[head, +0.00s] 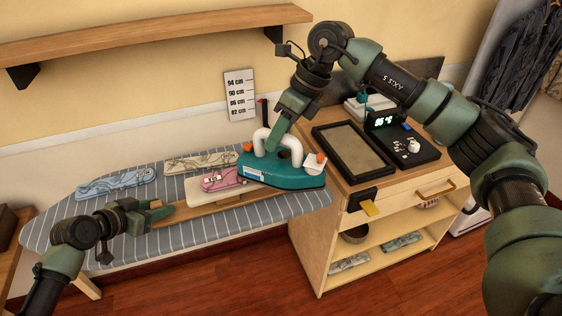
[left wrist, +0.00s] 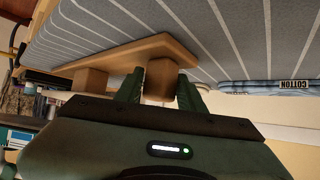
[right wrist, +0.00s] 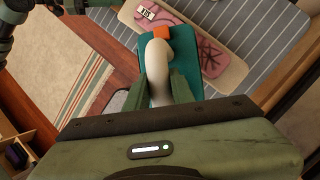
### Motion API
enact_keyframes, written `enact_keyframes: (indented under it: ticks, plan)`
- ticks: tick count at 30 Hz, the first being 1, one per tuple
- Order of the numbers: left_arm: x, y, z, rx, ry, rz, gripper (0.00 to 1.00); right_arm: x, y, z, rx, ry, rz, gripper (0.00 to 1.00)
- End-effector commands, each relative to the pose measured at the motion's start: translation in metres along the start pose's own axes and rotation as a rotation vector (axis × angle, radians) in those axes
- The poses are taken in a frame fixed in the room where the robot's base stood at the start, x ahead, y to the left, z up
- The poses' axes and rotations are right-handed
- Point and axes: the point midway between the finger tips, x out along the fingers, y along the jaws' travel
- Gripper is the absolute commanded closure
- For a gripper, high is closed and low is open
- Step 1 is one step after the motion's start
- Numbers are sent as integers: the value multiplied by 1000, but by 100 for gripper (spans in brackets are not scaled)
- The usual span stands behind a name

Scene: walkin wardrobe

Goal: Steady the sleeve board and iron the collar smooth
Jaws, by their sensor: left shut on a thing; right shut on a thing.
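The sleeve board (head: 190,213) is a wooden base with a pale padded top, lying on the striped ironing board (head: 270,207). A pink patterned collar (head: 222,180) lies on its top; it also shows in the right wrist view (right wrist: 180,36). My left gripper (head: 160,211) is shut on a wooden block at the board's left end (left wrist: 160,78). My right gripper (head: 281,132) is shut on the white handle (right wrist: 158,70) of the teal iron (head: 285,176). The iron is at the collar's right and hides part of the board; I cannot tell if its sole touches anything.
A blue patterned piece (head: 116,182) and a beige one (head: 200,161) lie behind the sleeve board. A wooden cabinet (head: 305,240) at the right carries a dark-framed tray (head: 352,150) and a black control panel (head: 405,143). A height chart (head: 239,95) hangs on the wall.

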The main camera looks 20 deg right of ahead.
Motion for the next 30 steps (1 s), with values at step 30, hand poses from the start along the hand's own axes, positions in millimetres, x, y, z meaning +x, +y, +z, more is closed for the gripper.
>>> enact_keyframes:
  ticks: [30]
  plan:
    - [0, 0, 0, -1, -1, -1, 100, -18, -69, 22, 674, -148, -280, 100]
